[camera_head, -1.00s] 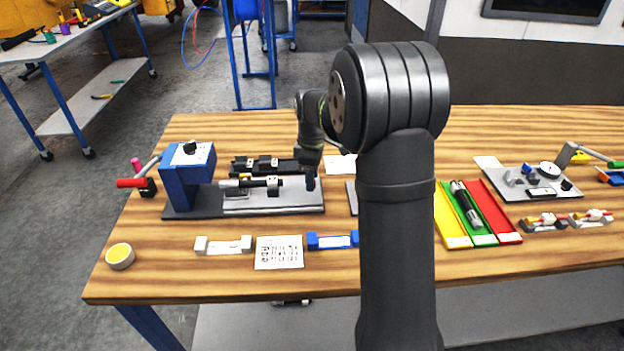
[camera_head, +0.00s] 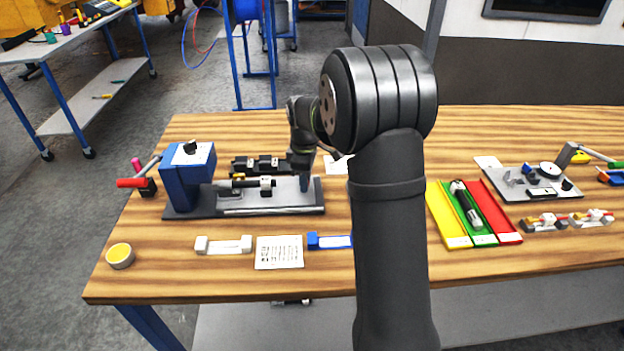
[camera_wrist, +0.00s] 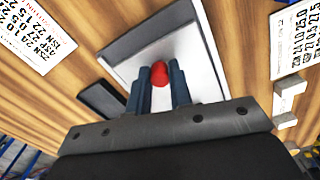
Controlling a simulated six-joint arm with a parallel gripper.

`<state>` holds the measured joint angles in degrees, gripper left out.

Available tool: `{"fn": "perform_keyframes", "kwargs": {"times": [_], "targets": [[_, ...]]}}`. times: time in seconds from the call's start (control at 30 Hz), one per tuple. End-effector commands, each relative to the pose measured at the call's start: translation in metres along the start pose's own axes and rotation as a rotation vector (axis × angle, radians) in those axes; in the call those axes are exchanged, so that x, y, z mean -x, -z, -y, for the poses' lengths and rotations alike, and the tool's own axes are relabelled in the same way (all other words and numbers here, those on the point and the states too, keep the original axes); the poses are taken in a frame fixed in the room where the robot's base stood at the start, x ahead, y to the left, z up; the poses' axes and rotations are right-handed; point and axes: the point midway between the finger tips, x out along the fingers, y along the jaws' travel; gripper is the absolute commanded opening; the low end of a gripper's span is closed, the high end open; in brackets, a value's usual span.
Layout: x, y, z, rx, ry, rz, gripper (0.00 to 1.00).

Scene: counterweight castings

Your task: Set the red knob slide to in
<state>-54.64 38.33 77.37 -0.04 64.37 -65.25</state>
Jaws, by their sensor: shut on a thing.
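The red knob (camera_wrist: 160,76) shows in the wrist view between the two fingers of my gripper (camera_wrist: 160,68), which is shut on it. In the head view my gripper (camera_head: 304,187) reaches down at the right part of the grey slide bed (camera_head: 290,209) of a blue-headed fixture (camera_head: 190,180); the knob is hidden there. A dark bar (camera_head: 255,183) with a carrier (camera_head: 267,187) lies along the bed, its left end close to the blue head. In the wrist view a pale plate (camera_wrist: 205,75) lies beneath the knob.
A black rack (camera_head: 240,164) stands behind the bed. A printed sheet (camera_head: 279,252), a white block (camera_head: 223,245) and a blue-ended block (camera_head: 329,241) lie in front. Yellow, green and red trays (camera_head: 508,229) are on the right. The front table edge is mostly clear.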

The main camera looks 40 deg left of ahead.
Motion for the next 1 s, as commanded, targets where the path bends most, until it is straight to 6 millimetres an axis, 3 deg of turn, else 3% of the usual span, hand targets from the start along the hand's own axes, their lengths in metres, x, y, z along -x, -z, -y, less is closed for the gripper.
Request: {"fn": "perform_keyframes", "kwargs": {"times": [0.1,0.23,0.6,0.63,0.73,1.0], "targets": [[0.001,0.03,0.008,0.007,-0.002,-0.002,0.0],[0.001,0.051,0.013,0.005,-0.001,-0.002,0.0],[0.001,0.061,0.017,0.003,-0.001,-0.005,0.0],[0.001,0.061,0.017,0.004,-0.001,-0.006,0.21],[0.001,0.061,0.017,0.003,-0.001,-0.005,0.41],[0.001,0.059,0.016,0.003,-0.001,-0.002,0.41]]}}
